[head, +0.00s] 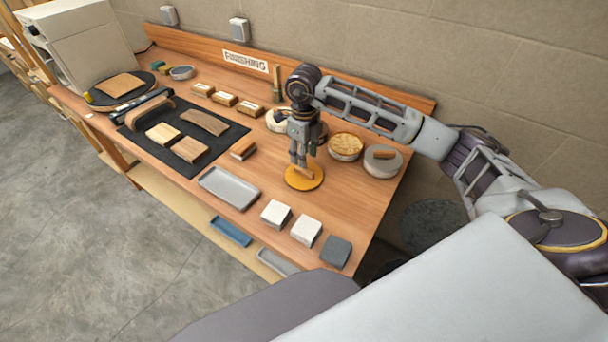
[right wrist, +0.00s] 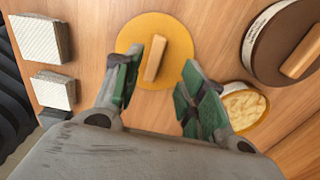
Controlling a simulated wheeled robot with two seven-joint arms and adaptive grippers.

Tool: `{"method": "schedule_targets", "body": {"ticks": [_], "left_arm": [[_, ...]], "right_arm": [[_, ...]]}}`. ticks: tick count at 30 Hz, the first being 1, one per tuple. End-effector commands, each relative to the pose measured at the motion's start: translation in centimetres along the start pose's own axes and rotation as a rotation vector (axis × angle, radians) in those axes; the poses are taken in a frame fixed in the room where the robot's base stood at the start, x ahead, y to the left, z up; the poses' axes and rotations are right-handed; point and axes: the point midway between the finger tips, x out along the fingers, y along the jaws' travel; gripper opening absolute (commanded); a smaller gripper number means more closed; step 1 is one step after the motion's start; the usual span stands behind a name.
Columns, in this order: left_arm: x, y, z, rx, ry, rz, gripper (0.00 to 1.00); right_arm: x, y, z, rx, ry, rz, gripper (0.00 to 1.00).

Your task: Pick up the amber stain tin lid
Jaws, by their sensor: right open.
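The amber stain tin lid (head: 316,183) is a flat yellow-orange disc with a wooden bar handle, lying on the wooden bench. It also shows in the right wrist view (right wrist: 180,35), its handle (right wrist: 154,58) standing up across the middle. My right gripper (head: 301,163) points down over the lid. In the right wrist view its green-padded fingers (right wrist: 160,70) are open, one on each side of the handle, and nothing is held. I cannot tell how far the fingertips are above the lid. My left gripper is not in view.
A brown-lidded tin (right wrist: 285,42) is close by. White blocks (head: 276,213) and a grey tray (head: 229,188) lie toward the front edge.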

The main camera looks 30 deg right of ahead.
Motion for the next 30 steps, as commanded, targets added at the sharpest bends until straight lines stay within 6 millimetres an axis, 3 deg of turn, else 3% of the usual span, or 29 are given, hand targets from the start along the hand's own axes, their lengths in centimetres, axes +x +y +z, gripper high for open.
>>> {"method": "schedule_targets", "body": {"ticks": [7, 13, 24, 30], "left_arm": [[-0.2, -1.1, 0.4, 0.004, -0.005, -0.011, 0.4], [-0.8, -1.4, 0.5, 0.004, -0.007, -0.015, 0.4], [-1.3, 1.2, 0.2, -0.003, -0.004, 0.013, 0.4], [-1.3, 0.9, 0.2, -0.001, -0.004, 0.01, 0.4]], "right_arm": [[0.5, 0.1, -0.1, 0.0, 0.002, 0.001, 0.41], [2.1, 0.6, -0.4, 0.0, 0.002, 0.001, 0.41], [5.1, 0.8, -0.5, 0.0, 0.0, 0.0, 0.41], [5.2, 0.8, -0.5, 0.0, 0.0, 0.0, 0.41]]}}
